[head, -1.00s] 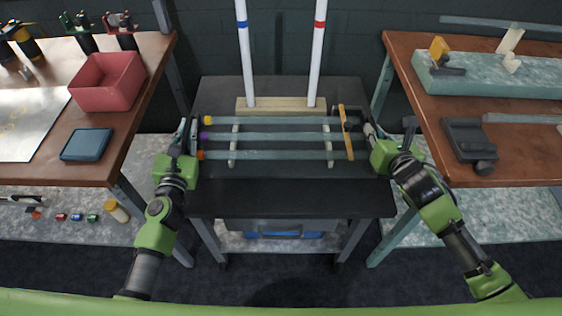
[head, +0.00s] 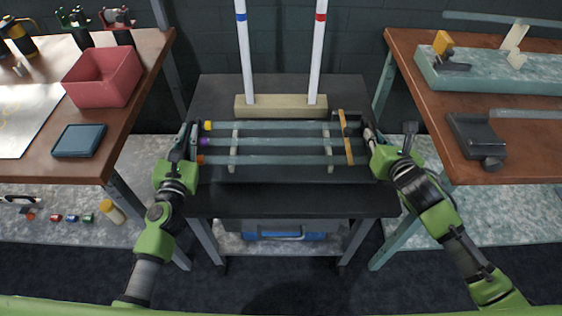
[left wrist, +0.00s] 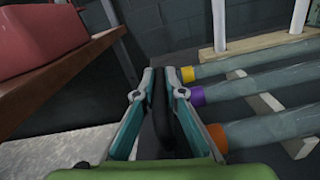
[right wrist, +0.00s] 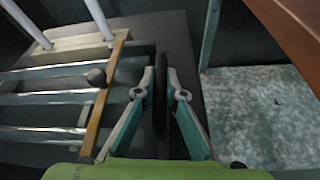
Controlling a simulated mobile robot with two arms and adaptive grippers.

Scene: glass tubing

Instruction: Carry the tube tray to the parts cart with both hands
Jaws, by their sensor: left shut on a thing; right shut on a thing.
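The dark tube tray (head: 285,174) lies level over the black top of the parts cart (head: 290,203). Whether it touches the top cannot be told. Three glass tubes (head: 270,160) with yellow, purple and orange ends lie across pale supports in it. A wooden strip (head: 345,140) crosses their right ends. My left gripper (head: 190,140) is shut on the tray's left side; the left wrist view shows the fingers (left wrist: 163,85) around a dark edge. My right gripper (head: 371,140) is shut on the right side, its fingers (right wrist: 162,85) around a dark edge in the right wrist view.
A wooden block (head: 282,106) with two white posts, banded blue and red, stands at the cart's back. A bench with a red bin (head: 103,78) is at left. A bench with a teal block (head: 490,75) is at right. The cart's front strip is clear.

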